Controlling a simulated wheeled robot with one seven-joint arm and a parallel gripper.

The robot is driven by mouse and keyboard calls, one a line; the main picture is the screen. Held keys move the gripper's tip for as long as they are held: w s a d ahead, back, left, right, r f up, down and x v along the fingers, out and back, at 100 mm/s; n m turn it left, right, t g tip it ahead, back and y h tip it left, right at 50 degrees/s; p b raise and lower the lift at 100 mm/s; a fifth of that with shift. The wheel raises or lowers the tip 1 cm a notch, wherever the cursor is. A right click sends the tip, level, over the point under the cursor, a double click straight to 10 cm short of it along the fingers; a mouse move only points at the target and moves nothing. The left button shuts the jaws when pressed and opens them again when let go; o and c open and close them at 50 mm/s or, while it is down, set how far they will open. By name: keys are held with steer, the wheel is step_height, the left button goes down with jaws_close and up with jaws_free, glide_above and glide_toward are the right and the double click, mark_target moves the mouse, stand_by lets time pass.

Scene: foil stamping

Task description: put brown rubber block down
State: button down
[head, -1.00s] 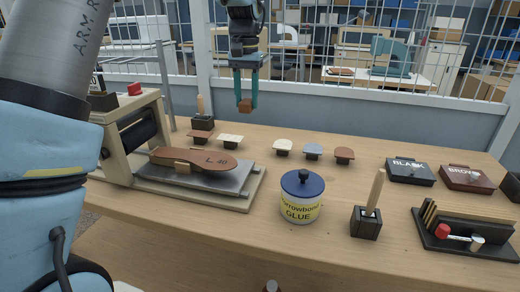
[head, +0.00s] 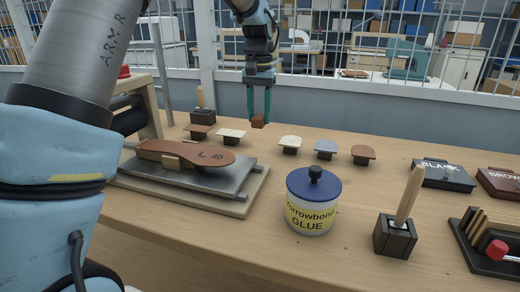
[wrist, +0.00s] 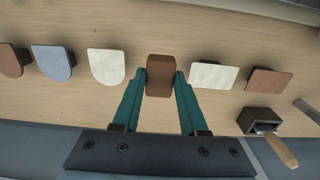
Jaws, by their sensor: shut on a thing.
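My gripper (head: 258,118) is shut on the brown rubber block (head: 258,122), and its teal fingers point down. In the head view the block hangs at the fingertips near the back of the table, right of the cream pad at the left. In the wrist view the block (wrist: 160,75) sits between the two fingertips, over bare wood, in the gap between two cream pads. I cannot tell exactly how high it is above the table.
A row of pads on dark stands runs along the back: brown (head: 199,131), cream (head: 232,135), cream (head: 290,142), blue-grey (head: 325,147) and brown (head: 363,152). The glue pot (head: 313,205), brush holder (head: 394,237) and sole press (head: 190,180) stand nearer.

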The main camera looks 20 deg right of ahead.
mark_target(259, 116)
step_height(259, 116, down, 8)
steer(key=shift+f+p, duration=0.1)
steer(key=shift+p, duration=0.55)
steer(key=shift+c, duration=2.2)
jaws_free()
steer(key=shift+f, duration=0.1)
step_height(259, 116, up, 12)
steer(key=shift+r+b, duration=0.15)
steer(key=shift+b, duration=0.6)
